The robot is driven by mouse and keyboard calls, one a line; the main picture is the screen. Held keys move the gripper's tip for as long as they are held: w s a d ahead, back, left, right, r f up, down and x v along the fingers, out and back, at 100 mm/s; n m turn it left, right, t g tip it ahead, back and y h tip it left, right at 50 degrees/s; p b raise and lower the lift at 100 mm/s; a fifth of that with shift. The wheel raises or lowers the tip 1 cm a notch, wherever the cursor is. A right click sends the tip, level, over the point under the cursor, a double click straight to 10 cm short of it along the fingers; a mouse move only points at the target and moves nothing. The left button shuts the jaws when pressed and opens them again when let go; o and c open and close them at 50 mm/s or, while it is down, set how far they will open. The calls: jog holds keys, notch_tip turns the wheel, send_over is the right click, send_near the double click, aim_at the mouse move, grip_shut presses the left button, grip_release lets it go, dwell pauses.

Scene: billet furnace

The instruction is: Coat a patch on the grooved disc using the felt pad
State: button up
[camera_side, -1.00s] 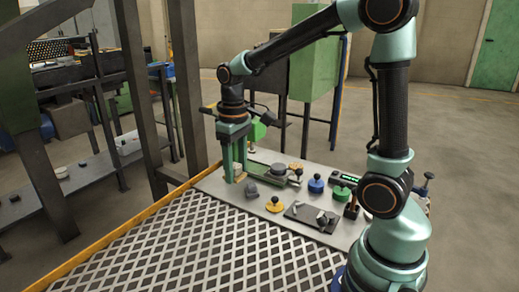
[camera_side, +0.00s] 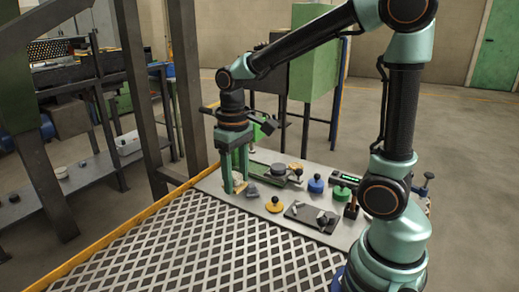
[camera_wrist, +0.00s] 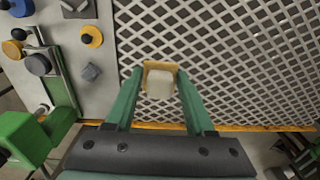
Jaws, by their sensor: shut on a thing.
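My gripper (camera_wrist: 160,88) is shut on a pale block with a tan holder, which I take as the felt pad (camera_wrist: 160,84). It sits between the green fingertips. In the side view my gripper (camera_side: 236,186) points down near the left end of the grey plate, and the pad is too small to make out clearly there. A dark grey disc (camera_side: 278,169), likely the grooved disc, lies on a green-railed fixture right of my gripper. It also shows at the left of the wrist view (camera_wrist: 38,64), apart from the pad. Its grooves are too small to see.
A grey angular block (camera_side: 251,192) stands close right of my gripper. A yellow knobbed disc (camera_side: 275,204), a blue one (camera_side: 316,184) and a dark plate (camera_side: 312,217) lie farther right. The metal grating (camera_side: 190,250) fills the front. A post (camera_side: 145,100) rises at left.

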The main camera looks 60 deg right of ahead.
jog(key=w+d+f+m, duration=0.1)
jog(key=w+d+m, duration=0.2)
jog(key=d+m, duration=0.3)
jog(key=w+d+m, duration=0.3)
jog(key=d, duration=0.5)
jog(key=m, duration=0.9)
send_over(278, 170)
notch_tip(278, 170, down, 3)
jog(key=shift+d+f, duration=0.1)
jog(key=shift+f, duration=3.25)
jog(key=shift+w+d+f, duration=0.15)
jog(key=shift+d+f, duration=0.3)
jog(key=shift+f, duration=0.15)
jog(key=shift+w+d+f, duration=0.1)
jog(key=shift+w+d, duration=0.05)
jog(key=shift+d, duration=0.6)
jog(key=shift+w+d, duration=0.1)
jog(key=shift+d, duration=0.65)
jog(key=shift+s+a+r, duration=0.1)
jog(key=shift+s+a, duration=0.05)
jog(key=shift+a, duration=0.85)
jog(key=shift+s+a+r, duration=0.1)
jog(key=shift+s+a, duration=0.05)
jog(key=shift+a, duration=0.85)
notch_tip(278, 170, up, 8)
jog(key=shift+d, duration=0.1)
